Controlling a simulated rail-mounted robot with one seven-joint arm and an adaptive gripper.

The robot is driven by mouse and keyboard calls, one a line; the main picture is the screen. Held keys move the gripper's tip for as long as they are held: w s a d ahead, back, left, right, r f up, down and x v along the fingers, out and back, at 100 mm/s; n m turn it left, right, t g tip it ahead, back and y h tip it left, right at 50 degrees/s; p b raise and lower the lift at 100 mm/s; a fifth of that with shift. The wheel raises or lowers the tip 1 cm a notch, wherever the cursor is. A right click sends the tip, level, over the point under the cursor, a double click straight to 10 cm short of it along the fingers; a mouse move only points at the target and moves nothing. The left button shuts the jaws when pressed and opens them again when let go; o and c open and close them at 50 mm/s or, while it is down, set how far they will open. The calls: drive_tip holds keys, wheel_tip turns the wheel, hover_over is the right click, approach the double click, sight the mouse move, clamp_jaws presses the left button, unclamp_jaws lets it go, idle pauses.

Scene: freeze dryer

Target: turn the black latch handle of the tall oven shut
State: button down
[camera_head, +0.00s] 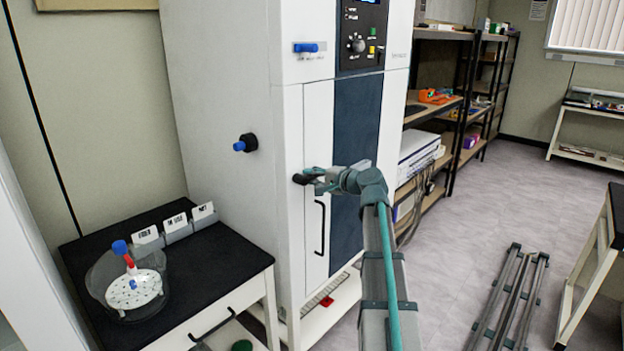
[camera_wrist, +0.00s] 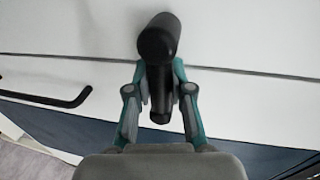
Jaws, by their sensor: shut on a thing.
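The tall oven (camera_head: 240,110) is a white cabinet with a dark blue front strip. Its black latch handle (camera_head: 302,179) sits at the left edge of the narrow front door (camera_head: 318,240). In the wrist view the latch handle (camera_wrist: 157,50) is a black cylinder with a thinner part reaching down between my fingers. My gripper (camera_head: 320,180) is shut on the latch handle, and it also shows in the wrist view (camera_wrist: 160,100) with a finger on each side. The door looks flush with the cabinet front; the fingers partly hide the handle.
A black vertical door pull (camera_head: 320,227) is below the latch. A blue-knobbed valve (camera_head: 245,143) sticks out of the cabinet's side. A black-topped side table (camera_head: 190,262) holds a clear vessel (camera_head: 127,283) and label cards. Shelves (camera_head: 436,115) stand to the right. Floor rails (camera_head: 510,295) lie at lower right.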

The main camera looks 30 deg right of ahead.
drive_tip(key=c, duration=1)
unclamp_jaws()
drive_tip(key=v, duration=1.2)
